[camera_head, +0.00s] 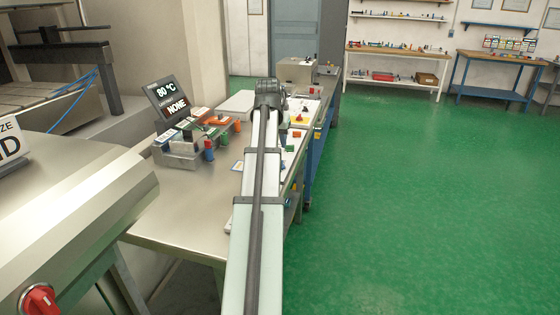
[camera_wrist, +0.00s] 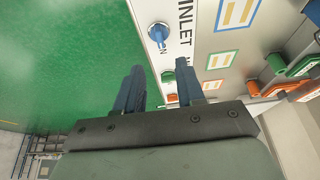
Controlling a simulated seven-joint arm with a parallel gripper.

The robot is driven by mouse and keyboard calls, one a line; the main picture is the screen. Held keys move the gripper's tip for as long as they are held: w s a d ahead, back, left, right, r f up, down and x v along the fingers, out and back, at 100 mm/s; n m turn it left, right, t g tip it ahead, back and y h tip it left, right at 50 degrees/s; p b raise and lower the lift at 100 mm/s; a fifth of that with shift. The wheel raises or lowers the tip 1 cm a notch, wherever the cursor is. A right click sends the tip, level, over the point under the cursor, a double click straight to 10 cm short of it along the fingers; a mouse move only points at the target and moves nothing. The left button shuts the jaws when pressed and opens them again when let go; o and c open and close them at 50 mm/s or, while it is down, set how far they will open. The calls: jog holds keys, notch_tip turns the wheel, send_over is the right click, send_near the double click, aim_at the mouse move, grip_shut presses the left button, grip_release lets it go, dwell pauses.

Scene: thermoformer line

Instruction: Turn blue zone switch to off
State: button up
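In the wrist view a round blue knob (camera_wrist: 158,34) with a pale pointer sits on a light panel, beside large lettering that reads INLET. Part of a smaller word, ending in N, shows just below the knob. My gripper (camera_wrist: 160,67) is open and empty, with its two dark fingers apart. The knob lies beyond the fingertips in the picture, not between them. In the head view my arm hides the gripper and much of the panel.
A smaller green knob (camera_wrist: 168,76) is on the panel near the fingers. Green (camera_wrist: 295,68) and orange (camera_wrist: 268,89) handles are at the right. A display (camera_head: 169,100) reads 80 °C and NONE. A red knob (camera_head: 40,300) is at lower left. Green floor (camera_head: 430,200) is clear.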

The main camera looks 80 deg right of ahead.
jog(key=x, duration=1.1)
jog(key=shift+c, duration=0.4)
grip_shut()
